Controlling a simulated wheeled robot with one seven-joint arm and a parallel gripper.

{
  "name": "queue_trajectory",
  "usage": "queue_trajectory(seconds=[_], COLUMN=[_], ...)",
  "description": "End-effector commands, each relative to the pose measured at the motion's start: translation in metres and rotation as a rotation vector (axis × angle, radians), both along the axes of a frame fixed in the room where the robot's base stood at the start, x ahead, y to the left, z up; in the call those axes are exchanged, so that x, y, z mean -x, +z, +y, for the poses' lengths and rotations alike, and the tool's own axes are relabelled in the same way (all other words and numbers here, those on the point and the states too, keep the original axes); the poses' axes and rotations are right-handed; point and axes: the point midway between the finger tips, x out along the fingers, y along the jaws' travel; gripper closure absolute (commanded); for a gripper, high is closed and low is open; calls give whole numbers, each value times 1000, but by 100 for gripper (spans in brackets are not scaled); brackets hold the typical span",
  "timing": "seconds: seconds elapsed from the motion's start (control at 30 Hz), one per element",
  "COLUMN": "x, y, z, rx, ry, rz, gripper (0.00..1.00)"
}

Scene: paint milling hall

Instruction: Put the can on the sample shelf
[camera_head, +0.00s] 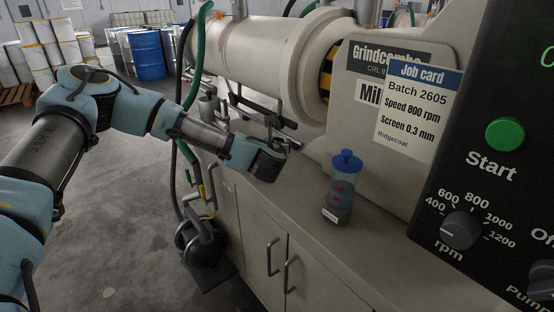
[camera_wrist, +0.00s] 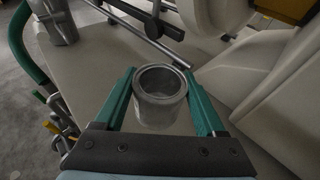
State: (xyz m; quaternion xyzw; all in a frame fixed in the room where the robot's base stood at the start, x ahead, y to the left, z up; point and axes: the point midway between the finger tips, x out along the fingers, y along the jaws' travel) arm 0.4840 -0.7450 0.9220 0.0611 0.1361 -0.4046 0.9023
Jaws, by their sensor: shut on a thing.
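The can is a small open-topped grey metal can (camera_wrist: 160,112), upright in the wrist view. My gripper (camera_wrist: 160,76) has its two green fingers on either side of the can and is shut on it. In the head view my gripper (camera_head: 288,147) is over the back left part of the cabinet top, below the big mill cylinder. The can is not clear in the head view, largely hidden by the gripper. I cannot pick out the sample shelf for certain in either view.
A blue-lidded clear jar (camera_head: 342,187) stands on the cabinet top (camera_head: 385,245), right of my gripper. The mill cylinder (camera_head: 250,55) and metal rods (camera_wrist: 140,35) lie beyond the can. A control panel (camera_head: 490,190) is at right. Hoses hang at left.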

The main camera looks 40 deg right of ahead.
Motion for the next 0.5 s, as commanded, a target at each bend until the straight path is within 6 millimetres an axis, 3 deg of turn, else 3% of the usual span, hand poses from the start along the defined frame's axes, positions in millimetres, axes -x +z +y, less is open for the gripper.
queue_trajectory(seconds=[0.07, 0.37, 0.5], x=[-1, -6, -8], y=[14, 8, 8], z=[0, 73, 115], rx=[3, -1, -1], ry=[0, 2, 3], rz=[-3, 0, 0], gripper=[91, 91, 91])
